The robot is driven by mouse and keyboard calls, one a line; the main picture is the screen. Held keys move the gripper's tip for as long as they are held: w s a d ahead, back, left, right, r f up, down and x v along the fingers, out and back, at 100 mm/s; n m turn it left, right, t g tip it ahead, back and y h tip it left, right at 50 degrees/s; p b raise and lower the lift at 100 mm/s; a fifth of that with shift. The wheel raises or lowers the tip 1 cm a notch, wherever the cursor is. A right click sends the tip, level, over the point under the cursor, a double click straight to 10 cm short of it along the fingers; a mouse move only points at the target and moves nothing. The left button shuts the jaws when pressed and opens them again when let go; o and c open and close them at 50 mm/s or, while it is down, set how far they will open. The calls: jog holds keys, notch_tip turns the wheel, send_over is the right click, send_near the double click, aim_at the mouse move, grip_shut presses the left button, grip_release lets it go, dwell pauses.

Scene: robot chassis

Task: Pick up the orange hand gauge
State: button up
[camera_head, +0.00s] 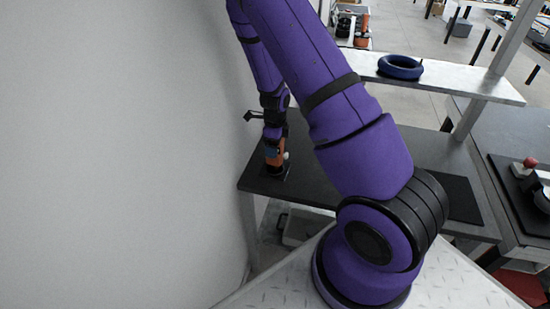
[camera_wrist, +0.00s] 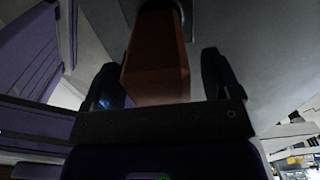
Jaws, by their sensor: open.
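The orange hand gauge (camera_head: 274,154) stands upright at the left end of the dark table, with a dark foot under it. In the wrist view the gauge (camera_wrist: 156,58) is a brown-orange block lying between my two dark fingers. My gripper (camera_wrist: 162,76) is open, with one finger on either side of the gauge. A gap shows on the right side; whether the left finger touches it I cannot tell. In the head view my gripper (camera_head: 274,135) is right above and around the gauge's top, and my wrist hides part of it.
The dark table (camera_head: 312,185) is bare near the gauge. A pale wall (camera_head: 120,150) rises close on the left. A raised shelf (camera_head: 455,84) holds a blue ring (camera_head: 400,67). A red-buttoned device (camera_head: 528,165) sits at the right. A black mat (camera_head: 462,200) lies on the table.

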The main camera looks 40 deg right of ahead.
jog(key=shift+f, duration=0.3)
jog(key=c, duration=1.5)
jog(key=shift+c, duration=0.2)
jog(key=shift+r, duration=0.25)
